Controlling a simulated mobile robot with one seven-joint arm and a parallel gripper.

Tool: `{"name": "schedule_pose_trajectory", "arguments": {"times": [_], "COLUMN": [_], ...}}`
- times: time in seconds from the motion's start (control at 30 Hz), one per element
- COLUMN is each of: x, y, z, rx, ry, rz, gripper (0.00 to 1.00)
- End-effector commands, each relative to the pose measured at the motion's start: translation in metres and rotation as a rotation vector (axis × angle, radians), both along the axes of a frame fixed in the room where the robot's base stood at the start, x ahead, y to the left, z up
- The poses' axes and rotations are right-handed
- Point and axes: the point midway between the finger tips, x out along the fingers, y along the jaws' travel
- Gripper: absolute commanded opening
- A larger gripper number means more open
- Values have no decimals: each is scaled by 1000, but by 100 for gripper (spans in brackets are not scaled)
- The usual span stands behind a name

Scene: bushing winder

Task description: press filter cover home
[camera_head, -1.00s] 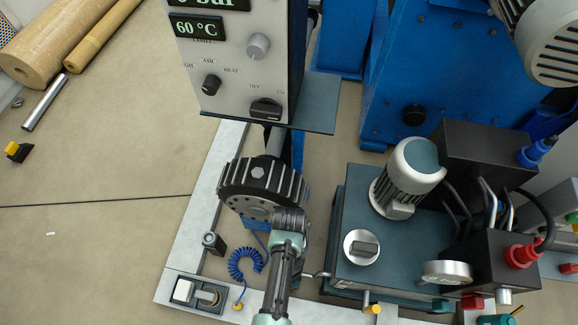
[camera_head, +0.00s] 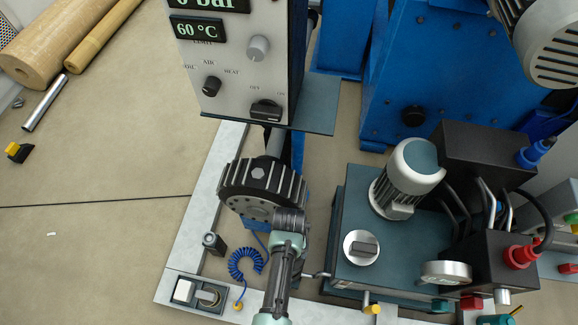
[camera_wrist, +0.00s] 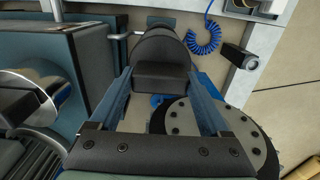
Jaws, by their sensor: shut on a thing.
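The filter cover appears to be the dark round part (camera_wrist: 160,46) with a block-like grip in the wrist view. My gripper (camera_wrist: 160,78) has its two blue fingers on either side of this grip and is shut on it. The cover looks seated on or very close to a dark body beside the teal tank. A small pipe (camera_wrist: 117,36) runs there from the tank. The joint under the cover is hidden, so I cannot tell whether a gap remains. In the head view my arm hides the cover and my fingers.
The teal tank (camera_head: 338,225) with a motor (camera_head: 408,170) and a silver round knob (camera_head: 361,247) stands to the right. A black bolted wheel (camera_head: 262,187) is close to my wrist. A blue coiled hose (camera_head: 243,264) and a dark post (camera_head: 213,243) are left. The control panel (camera_head: 238,62) rises behind.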

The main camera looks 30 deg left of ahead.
Motion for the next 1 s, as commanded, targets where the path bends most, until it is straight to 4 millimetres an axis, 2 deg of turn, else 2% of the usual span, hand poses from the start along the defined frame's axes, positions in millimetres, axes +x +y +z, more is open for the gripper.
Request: {"name": "schedule_pose_trajectory", "arguments": {"times": [1.0], "x": [0], "y": [0], "z": [-23], "rx": [0], "ry": [-1], "rz": [0], "gripper": [0]}}
